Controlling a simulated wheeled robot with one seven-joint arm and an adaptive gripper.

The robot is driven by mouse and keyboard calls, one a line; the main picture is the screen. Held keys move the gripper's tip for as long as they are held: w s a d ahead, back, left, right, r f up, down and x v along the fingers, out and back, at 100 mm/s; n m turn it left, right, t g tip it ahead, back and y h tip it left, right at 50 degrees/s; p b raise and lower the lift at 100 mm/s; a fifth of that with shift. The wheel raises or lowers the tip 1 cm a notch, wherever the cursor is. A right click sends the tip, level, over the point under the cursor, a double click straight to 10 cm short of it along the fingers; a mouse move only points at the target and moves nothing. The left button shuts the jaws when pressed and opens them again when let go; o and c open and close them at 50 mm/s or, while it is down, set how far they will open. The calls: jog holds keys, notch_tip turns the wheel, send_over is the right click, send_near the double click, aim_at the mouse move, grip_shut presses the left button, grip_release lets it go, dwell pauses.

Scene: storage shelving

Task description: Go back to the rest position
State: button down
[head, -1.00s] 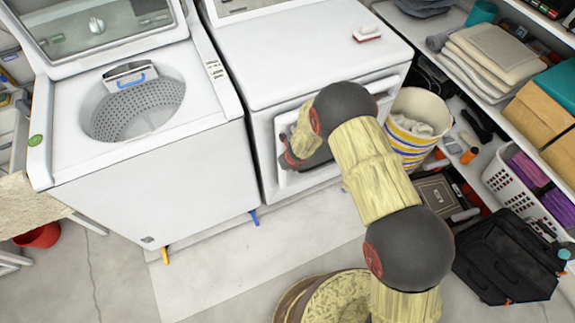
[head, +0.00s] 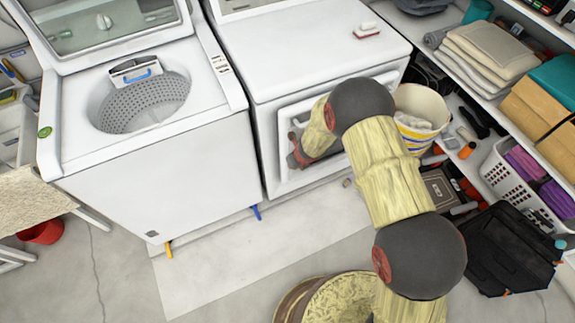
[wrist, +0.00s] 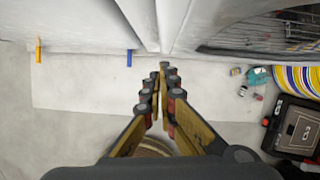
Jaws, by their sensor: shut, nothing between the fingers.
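My gripper (wrist: 163,75) is shut and empty in the wrist view, its fingertips together. It points down past the front of the white machines, over the pale floor. In the head view my gripper (head: 296,152) is partly hidden behind my bent arm, in front of the front-door area of the white dryer (head: 300,50). I cannot tell from the head view how far it is from the dryer, and no contact is clear in the wrist view.
A top-load washer (head: 160,185) with its lid up stands left of the dryer. To the right are a striped bucket (head: 420,104), a black case (wrist: 295,128), a black bag (head: 505,250) and loaded shelves. Small loose items (wrist: 243,90) lie on the floor.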

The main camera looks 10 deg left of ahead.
jog(key=p+v, duration=0.2)
jog(key=v, duration=0.5)
jog(key=shift+r, duration=0.2)
jog(key=shift+s, duration=0.15)
